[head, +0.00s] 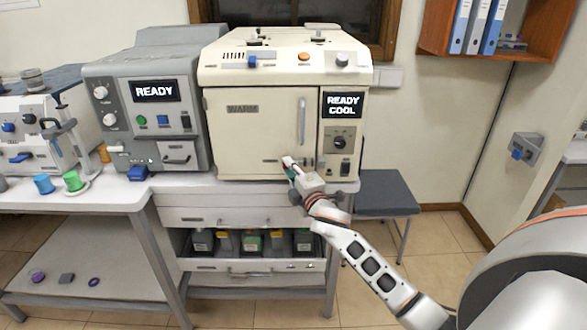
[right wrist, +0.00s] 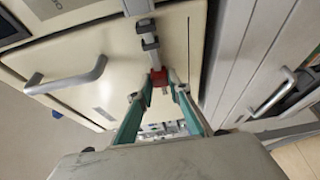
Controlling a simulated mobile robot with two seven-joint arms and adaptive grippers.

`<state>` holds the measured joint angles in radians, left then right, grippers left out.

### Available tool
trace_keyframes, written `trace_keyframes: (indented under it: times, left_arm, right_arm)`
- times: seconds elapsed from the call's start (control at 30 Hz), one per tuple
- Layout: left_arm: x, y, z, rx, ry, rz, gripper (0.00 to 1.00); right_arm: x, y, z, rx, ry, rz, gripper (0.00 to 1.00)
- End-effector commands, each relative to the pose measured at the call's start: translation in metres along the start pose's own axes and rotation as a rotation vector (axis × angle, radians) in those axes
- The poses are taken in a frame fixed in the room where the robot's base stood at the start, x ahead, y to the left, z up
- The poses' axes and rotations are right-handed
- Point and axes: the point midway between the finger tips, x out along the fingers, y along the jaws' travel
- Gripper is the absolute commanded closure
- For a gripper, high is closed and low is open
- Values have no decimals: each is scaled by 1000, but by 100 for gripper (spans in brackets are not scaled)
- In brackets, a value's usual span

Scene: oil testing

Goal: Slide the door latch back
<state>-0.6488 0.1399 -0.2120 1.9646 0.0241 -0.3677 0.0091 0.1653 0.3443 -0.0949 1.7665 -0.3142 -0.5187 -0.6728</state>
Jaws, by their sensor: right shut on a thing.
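The cream oven (head: 262,135) has a closed front door with a vertical handle (head: 301,120). In the right wrist view, the door latch is a grey sliding bar (right wrist: 149,40) with a red knob (right wrist: 159,77) at its end, next to the door's edge. My right gripper (head: 289,168) is at the lower right part of the door and hides the knob in the head view. Its teal fingers (right wrist: 158,84) are shut on the red knob, one on each side. The door handle also shows in the right wrist view (right wrist: 65,78). My left gripper is out of view.
A grey machine (head: 150,105) stands left of the oven on the same bench. Below the oven are a shut drawer (head: 240,217) and an open shelf of bottles. A dark stool (head: 385,192) stands at the right. Floor (head: 440,240) shows right of the bench.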

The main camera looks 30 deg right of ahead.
Motion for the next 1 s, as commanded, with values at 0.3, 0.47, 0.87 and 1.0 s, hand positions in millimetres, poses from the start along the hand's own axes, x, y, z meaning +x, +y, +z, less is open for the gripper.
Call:
trace_keyframes:
  times: [0.3, 0.47, 0.87, 1.0]
  left_arm:
    - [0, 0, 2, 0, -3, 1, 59]
    - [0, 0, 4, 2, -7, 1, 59]
    - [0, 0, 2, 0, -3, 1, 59]
    - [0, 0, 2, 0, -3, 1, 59]
  right_arm:
    - [0, 0, -2, 3, 4, 1, 65]
    - [-2, 0, -2, 2, 4, 1, 65]
    - [-64, -1, -2, 3, 5, -1, 65]
    - [-90, -1, -2, 4, 6, -1, 65]
